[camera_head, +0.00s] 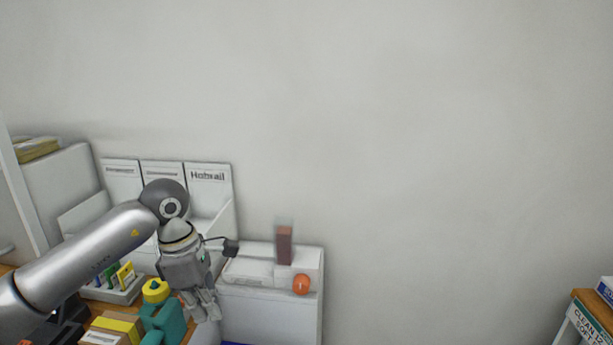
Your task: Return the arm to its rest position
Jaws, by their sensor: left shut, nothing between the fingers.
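My left arm (90,262) comes in from the left edge and bends down at a grey joint. My left gripper (207,308) points downward at the lower middle left, with its fingers shut and nothing between them. It hangs just right of a teal container with a yellow top (165,318), in front of the white unit. I cannot tell whether it touches the container. My right gripper is out of view.
A white unit (262,308) carries an orange round object (301,284) and a brown upright block (284,246). Labelled white compartments (208,190) stand behind the arm. A yellow-topped box (118,328) is lower left. A wooden-topped stand (592,304) is far right. The space between is clear.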

